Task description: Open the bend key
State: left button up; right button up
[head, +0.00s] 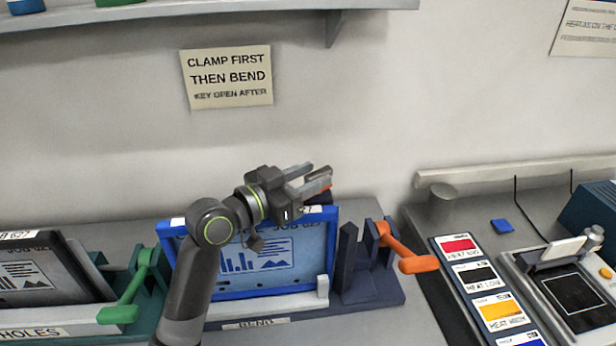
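The bend unit (372,292) is a dark blue fixture with a label reading BEND at its front. A blue-framed screen (262,292) with a chart stands in it. An orange lever (412,262) on the unit's right side slants down toward the front right. My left gripper (318,175) is above the screen's upper right corner, left of the orange lever and apart from it. Its two fingers show a gap. A small dark piece with an orange-red edge (322,188) shows just under the fingertips, partly hidden; I cannot tell if it is touched. My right gripper is out of view.
A green lever (130,290) and a dark-framed panel (50,275) labelled HOLES stand at left. At right are a strip of coloured heat cards (484,290) and a black-plated device (575,295). A shelf (200,14) overhangs above; a wall sign (227,77) reads CLAMP FIRST THEN BEND, KEY OPEN AFTER.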

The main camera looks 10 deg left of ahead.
pick_arm(q)
jog(key=shift+s+a, duration=0.3)
jog(key=shift+s, duration=0.1)
jog(key=b+v, duration=0.1)
jog(key=v, duration=1.5)
jog(key=shift+s+a, duration=0.15)
jog(key=shift+s, duration=0.05)
